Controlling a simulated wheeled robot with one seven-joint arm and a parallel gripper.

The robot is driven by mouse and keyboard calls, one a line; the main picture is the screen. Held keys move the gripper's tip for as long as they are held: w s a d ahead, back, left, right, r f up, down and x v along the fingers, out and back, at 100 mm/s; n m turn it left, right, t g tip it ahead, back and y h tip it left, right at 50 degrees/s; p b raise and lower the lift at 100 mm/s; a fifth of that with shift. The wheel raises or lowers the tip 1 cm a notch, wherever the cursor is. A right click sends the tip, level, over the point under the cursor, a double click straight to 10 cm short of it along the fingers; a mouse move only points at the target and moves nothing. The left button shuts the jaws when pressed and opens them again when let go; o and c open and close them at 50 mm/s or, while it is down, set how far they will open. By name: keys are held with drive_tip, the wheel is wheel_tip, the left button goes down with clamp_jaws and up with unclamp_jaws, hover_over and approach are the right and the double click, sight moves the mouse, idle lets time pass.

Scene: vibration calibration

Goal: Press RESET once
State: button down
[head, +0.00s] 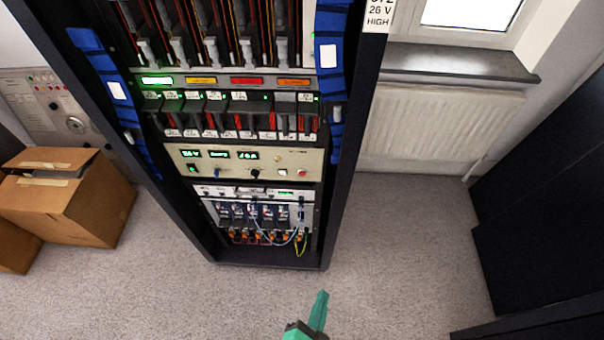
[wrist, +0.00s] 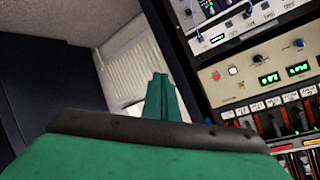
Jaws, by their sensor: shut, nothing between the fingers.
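A tall dark rack holds a beige control panel (head: 228,174) with green displays, knobs and buttons. At the panel's right end are a small white button (head: 283,173) and a small red button (head: 301,173). They also show in the upside-down wrist view, white (wrist: 216,75) and red (wrist: 232,71). The labels are too small to read, so I cannot tell which is RESET. My green gripper (head: 320,296) is shut and empty in front of the rack, apart from the panel. In the wrist view my gripper's fingertips (wrist: 160,79) point left of the panel.
Cardboard boxes (head: 62,205) stand on the floor at left. A radiator (head: 415,125) is under the window behind the rack. Dark cabinets (head: 545,190) stand at right. Carpet (head: 390,240) is clear between rack and cabinets. Loose cables (head: 285,240) hang low in the rack.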

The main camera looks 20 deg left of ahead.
sight(302, 173)
drive_tip(key=w+a+f+m+g+y, duration=0.2)
drive_tip(key=w+a+m+y, duration=0.4)
drive_tip(key=w, duration=0.7)
drive_tip(key=w+a+r+n+g+y, duration=0.2)
drive_tip(key=w+a+r+g+y, duration=0.2)
drive_tip(key=w+a+r, duration=0.2)
drive_tip(key=shift+w+r, duration=0.95)
drive_tip(key=shift+w, duration=0.1)
drive_tip(key=shift+w+a, duration=0.1)
drive_tip(key=w+a, duration=0.2)
drive_tip(key=w, duration=0.6)
drive_tip(key=shift+w+a, duration=0.15)
drive_tip(key=shift+a, duration=0.05)
drive_tip(key=shift+w, duration=0.4)
